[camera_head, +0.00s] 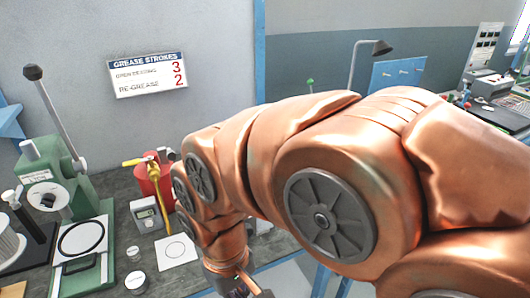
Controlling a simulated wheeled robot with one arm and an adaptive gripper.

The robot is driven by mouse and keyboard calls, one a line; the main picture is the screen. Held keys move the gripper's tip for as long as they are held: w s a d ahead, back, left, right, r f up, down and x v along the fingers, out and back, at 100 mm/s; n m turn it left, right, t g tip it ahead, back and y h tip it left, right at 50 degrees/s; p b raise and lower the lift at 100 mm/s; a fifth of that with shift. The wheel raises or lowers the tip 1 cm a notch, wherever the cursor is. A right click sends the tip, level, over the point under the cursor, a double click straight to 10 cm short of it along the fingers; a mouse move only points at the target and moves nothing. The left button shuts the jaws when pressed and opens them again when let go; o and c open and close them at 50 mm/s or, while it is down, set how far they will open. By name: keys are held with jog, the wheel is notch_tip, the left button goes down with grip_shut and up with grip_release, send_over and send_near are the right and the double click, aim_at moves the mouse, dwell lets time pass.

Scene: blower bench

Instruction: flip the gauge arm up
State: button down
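A green bench press (60,180) stands at the left of the bench in the head view. I cannot tell which part is the gauge arm. My gripper (246,292) is at the bottom edge, low and right of the press and the digital gauge, apart from both. It is mostly cut off by the frame, so its fingers cannot be read.
A red canister (148,178) with a yellow tool (160,182) stands behind the digital gauge. A white card with a circle (175,250) and small round pieces (136,281) lie on the dark bench. A grease-strokes sign (148,75) hangs on the wall. My arm hides the middle and right.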

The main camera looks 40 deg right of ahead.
jog(key=w+d+r+m+y+p, duration=0.1)
jog(key=w+d+r+m, duration=0.35)
jog(key=w, duration=0.25)
jog(key=w+d+r+m+t+y+p, duration=0.1)
jog(key=w+d+r+m, duration=0.2)
jog(key=w+d, duration=0.3)
jog(key=w+d+r+m+y+p, duration=0.1)
jog(key=w+d+r+m+p, duration=0.2)
jog(key=w, duration=0.5)
jog(key=d+r+m+t+y+p, duration=0.1)
jog(key=d+m, duration=1)
jog(key=d, duration=1.5)
jog(key=shift+d+r+t, duration=0.3)
jog(key=shift+r+t, duration=0.3)
jog(key=shift+t, duration=0.1)
jog(key=shift+s+f, duration=0.1)
jog(key=shift+f, duration=0.05)
jog(key=w+a+f+b, duration=0.2)
jog(key=a+f+b, duration=0.3)
jog(key=a+f, duration=0.2)
jog(key=shift+w+a+f, duration=0.35)
jog(key=shift+f, duration=0.2)
